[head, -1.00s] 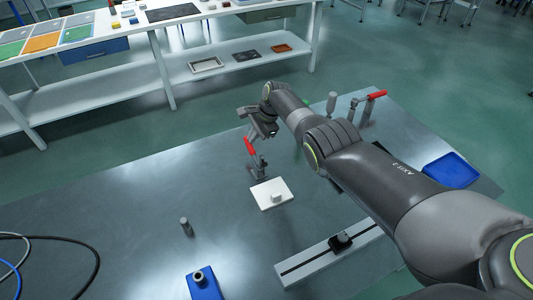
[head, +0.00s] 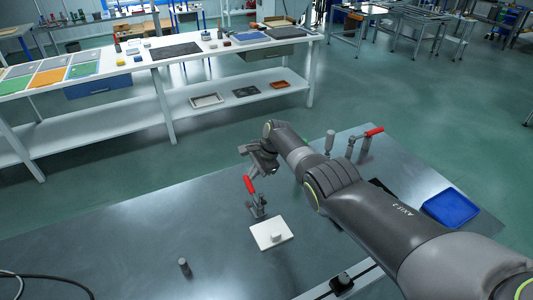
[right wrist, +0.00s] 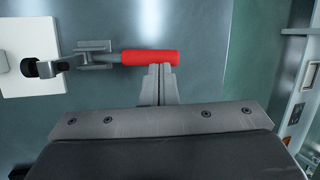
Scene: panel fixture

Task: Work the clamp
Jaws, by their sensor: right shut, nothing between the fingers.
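A toggle clamp (head: 259,210) with a red handle (head: 250,186) stands at the back edge of a white plate (head: 265,236) on the grey table. The handle leans up and to the left in the head view. My right gripper (head: 250,171) is just above the handle. In the right wrist view the right gripper (right wrist: 160,68) is shut and empty, with its fingertips overlapping the lower edge of the red handle (right wrist: 140,57). I cannot tell whether they touch it. The clamp's black-tipped arm (right wrist: 40,68) reaches over the white plate (right wrist: 25,45). My left gripper is not in view.
A second red-handled clamp (head: 373,132) stands at the table's back right, near a blue tray (head: 450,208). A small grey post (head: 184,267) stands at the front left. The table's left side is mostly bare. A white workbench (head: 140,75) stands behind.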

